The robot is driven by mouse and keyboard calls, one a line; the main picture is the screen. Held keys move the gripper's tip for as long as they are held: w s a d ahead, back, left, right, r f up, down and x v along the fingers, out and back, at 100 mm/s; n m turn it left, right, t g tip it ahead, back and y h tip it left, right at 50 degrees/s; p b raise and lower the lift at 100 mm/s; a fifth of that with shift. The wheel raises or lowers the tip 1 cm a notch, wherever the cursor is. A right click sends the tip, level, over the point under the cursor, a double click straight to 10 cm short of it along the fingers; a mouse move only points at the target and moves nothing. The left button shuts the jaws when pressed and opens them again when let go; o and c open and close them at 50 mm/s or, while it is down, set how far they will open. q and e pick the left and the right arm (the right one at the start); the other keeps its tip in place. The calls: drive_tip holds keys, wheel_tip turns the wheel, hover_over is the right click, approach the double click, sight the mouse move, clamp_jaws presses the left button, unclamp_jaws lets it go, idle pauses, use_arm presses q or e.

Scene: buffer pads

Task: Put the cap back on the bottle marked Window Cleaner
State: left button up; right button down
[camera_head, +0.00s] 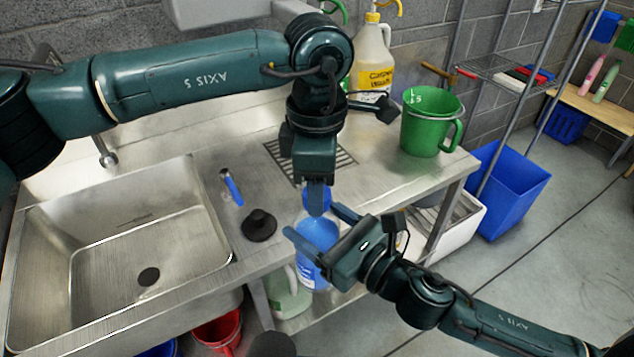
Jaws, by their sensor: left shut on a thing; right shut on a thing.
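A blue bottle (314,275) is near the front edge of the steel counter; its label is too small to read. My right gripper (322,231) reaches in from the right and is shut around the bottle's upper body. My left gripper (318,190) points down above the bottle and is shut on a small blue cap (316,204). The cap is at the bottle's top. The neck is mostly hidden, so I cannot tell whether the cap touches or sits on it.
A steel sink (115,245) is at left. A black plug (258,225) and a blue-handled tool (232,188) lie beside it. A green jug (430,122) and a yellow-labelled bottle (372,62) stand behind. A pale green bottle (288,297) is below the counter edge.

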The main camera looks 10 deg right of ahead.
use_arm(q)
drive_tip(key=m, duration=0.4)
drive_tip(key=shift+m, duration=0.3)
drive_tip(key=m, duration=0.8)
drive_tip(key=shift+m, duration=0.3)
drive_tip(key=m, duration=0.4)
drive_tip(key=shift+m, duration=0.4)
drive_tip(key=o, duration=1.2)
drive_tip(key=shift+c, duration=0.2)
wheel_tip(320, 180, up, 12)
